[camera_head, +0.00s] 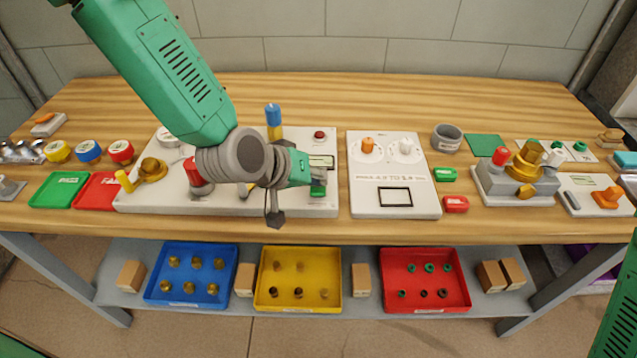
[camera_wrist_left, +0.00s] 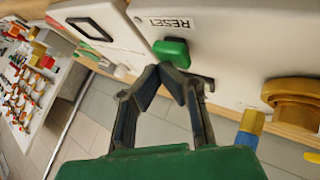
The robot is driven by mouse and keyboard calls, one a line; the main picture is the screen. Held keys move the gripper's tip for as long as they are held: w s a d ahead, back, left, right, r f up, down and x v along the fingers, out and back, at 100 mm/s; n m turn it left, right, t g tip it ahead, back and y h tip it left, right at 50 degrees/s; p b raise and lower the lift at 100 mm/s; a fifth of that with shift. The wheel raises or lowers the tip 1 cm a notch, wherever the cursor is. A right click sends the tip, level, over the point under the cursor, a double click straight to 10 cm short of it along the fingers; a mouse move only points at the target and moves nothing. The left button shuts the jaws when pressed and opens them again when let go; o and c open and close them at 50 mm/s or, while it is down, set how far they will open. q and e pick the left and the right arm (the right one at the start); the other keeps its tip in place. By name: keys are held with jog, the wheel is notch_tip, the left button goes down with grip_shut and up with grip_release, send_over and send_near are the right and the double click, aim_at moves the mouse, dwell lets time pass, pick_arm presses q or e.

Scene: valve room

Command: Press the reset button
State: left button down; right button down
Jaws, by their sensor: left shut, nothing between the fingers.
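The green reset button (camera_wrist_left: 172,51) sits on a white panel beside a printed RESET label (camera_wrist_left: 166,22) in the left wrist view. My left gripper (camera_wrist_left: 172,72) is shut and empty. Its fingertips are right at the button's near edge; I cannot tell whether they touch it. In the head view my left gripper (camera_head: 318,182) is over the right end of the white panel (camera_head: 240,207), and it covers most of the button. My right gripper is out of view.
A red knob (camera_head: 319,136) and a blue-and-yellow post (camera_head: 273,120) stand behind the gripper. A red-topped part (camera_head: 194,172) and a brass valve (camera_head: 152,168) are to the left. A second white panel (camera_head: 394,205) lies to the right. The table's back is clear.

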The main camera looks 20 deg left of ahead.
pick_arm(q)
jog(key=shift+a+r+p, duration=0.1)
jog(key=shift+r+p, duration=0.25)
jog(key=shift+r, duration=0.25)
notch_tip(320, 180, up, 5)
jog(key=p, duration=0.4)
jog(key=shift+r, duration=0.1)
dwell(0.6)
